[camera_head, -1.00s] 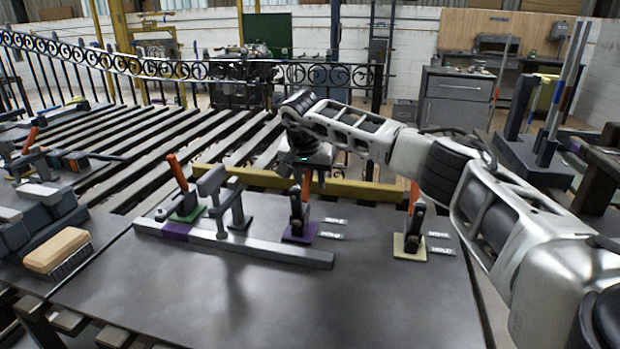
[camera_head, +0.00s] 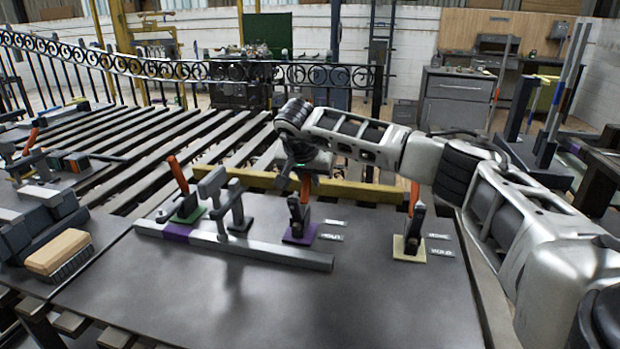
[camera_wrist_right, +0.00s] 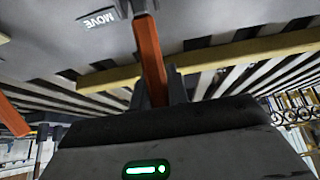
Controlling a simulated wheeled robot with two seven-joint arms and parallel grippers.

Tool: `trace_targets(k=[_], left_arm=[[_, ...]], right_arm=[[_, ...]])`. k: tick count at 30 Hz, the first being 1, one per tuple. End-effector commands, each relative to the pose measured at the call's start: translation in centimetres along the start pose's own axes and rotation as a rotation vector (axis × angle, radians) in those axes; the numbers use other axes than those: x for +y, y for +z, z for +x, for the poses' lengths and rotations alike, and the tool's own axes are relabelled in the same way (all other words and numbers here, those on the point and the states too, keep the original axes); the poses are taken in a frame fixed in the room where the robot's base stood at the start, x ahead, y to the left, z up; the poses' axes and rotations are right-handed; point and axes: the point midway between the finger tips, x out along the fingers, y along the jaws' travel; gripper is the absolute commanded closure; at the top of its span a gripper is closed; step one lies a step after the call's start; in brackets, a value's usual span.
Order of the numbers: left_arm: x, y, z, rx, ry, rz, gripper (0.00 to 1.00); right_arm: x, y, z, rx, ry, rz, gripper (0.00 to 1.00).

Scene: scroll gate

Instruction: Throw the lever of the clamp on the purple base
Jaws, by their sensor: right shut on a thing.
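The clamp on the purple base (camera_head: 299,235) stands on the dark table in the middle of the head view. Its orange lever (camera_head: 305,190) stands roughly upright above a dark clamp body (camera_head: 297,215). My right gripper (camera_head: 304,178) comes down over the lever's upper end from behind. In the right wrist view the orange lever (camera_wrist_right: 151,55) runs between my two dark fingers (camera_wrist_right: 156,92), and they are shut on it. The lever's tip is hidden by the gripper. My left gripper is not in view.
A clamp on a green base (camera_head: 187,215) with an orange lever stands left. A clamp on a yellow base (camera_head: 409,248) stands right. A grey bar (camera_head: 275,254) lies in front. A brush (camera_head: 58,252) lies far left. The front table is clear.

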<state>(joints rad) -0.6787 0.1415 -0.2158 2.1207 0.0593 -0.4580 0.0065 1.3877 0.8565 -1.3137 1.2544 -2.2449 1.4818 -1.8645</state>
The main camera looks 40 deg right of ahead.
Motion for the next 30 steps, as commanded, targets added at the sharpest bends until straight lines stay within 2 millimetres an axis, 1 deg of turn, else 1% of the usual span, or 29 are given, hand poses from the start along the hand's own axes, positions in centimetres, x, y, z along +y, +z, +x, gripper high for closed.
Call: trace_targets(k=[1,9,15,21,30], left_arm=[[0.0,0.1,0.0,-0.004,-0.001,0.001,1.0],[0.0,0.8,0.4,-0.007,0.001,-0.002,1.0],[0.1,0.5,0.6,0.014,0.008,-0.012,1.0],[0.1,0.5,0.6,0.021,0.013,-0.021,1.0],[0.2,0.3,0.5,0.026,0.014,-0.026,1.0]], right_arm=[[0.0,0.0,-0.4,0.04,-0.002,-0.005,1.0],[0.0,0.7,-1.9,0.243,-0.003,-0.003,1.0],[0.0,1.2,-2.8,0.363,-0.003,0.0,1.0],[0.0,1.5,-3.4,0.437,-0.002,0.0,1.0],[0.0,1.5,-3.7,0.468,-0.001,0.002,1.0]])
